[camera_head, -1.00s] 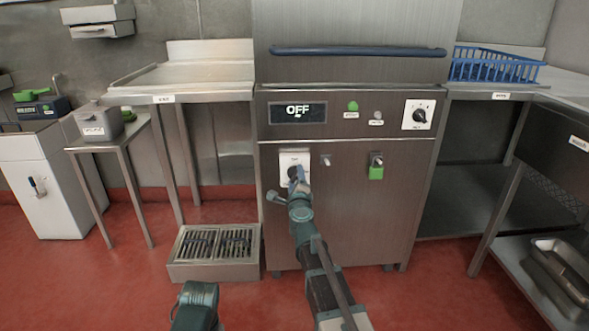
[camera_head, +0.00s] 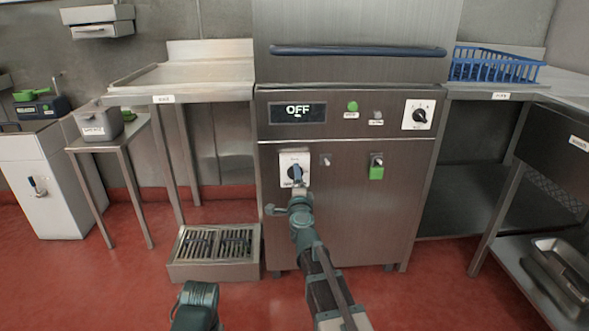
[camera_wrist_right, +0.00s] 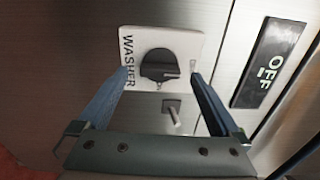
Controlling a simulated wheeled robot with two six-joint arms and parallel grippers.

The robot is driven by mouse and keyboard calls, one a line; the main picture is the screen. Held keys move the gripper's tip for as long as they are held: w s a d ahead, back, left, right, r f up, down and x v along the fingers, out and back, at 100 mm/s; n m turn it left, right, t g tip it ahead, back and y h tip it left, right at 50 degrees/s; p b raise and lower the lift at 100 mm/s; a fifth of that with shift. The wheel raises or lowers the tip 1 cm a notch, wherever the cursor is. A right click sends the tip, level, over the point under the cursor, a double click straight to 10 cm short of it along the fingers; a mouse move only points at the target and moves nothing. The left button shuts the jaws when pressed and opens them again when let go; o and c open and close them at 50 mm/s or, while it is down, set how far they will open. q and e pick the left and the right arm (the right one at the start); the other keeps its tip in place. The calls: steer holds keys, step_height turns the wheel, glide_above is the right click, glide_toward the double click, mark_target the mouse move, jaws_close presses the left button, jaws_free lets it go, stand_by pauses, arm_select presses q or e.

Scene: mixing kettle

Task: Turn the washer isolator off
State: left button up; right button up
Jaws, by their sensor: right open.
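The washer isolator (camera_head: 286,160) is a white plate with a dark rotary knob, low on the left of the steel machine front. My right gripper (camera_head: 299,188) is just below and in front of the knob in the head view. In the wrist view its blue fingers (camera_wrist_right: 163,82) are spread wide, apart from the knob, which shows between and beyond their tips.
The machine's display (camera_head: 298,112) reads OFF. A green button (camera_head: 352,106), a rotary dial (camera_head: 420,115) and a green-and-dark switch (camera_head: 376,167) are on the same front. A floor grate (camera_head: 215,247) lies at lower left. A blue rack (camera_head: 495,66) stands on the right table.

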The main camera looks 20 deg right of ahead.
steer(key=v, duration=0.5)
stand_by(0.3)
